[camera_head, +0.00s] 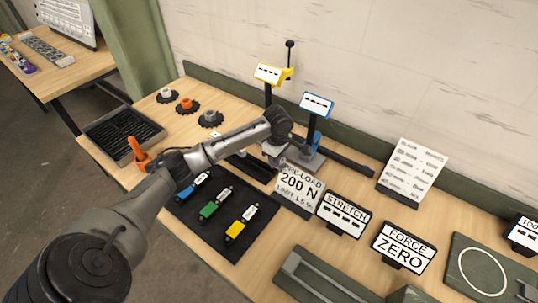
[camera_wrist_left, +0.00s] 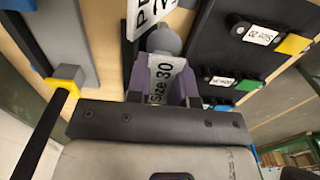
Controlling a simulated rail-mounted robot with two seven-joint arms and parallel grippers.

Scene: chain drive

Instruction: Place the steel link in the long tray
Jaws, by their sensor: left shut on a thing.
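My left gripper (camera_head: 272,152) is past the far edge of the black mat, beside the stands, and is partly hidden by its own arm. In the left wrist view its purple-grey fingers (camera_wrist_left: 164,88) are shut on a grey piece, which looks like the steel link (camera_wrist_left: 164,41), with a white label reading "size 30". In the head view the link is hard to make out. A long narrow grey-green tray (camera_head: 292,262) lies at the front edge of the table, nearer than the gripper and apart from it. My right gripper is not in view.
The black mat (camera_head: 262,233) holds blue, green and yellow links. Yellow (camera_head: 268,74) and blue (camera_head: 316,104) stands rise near the gripper. Signs (camera_head: 343,213) stand between the gripper and the long tray. A black ribbed tray (camera_head: 97,127) is at left.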

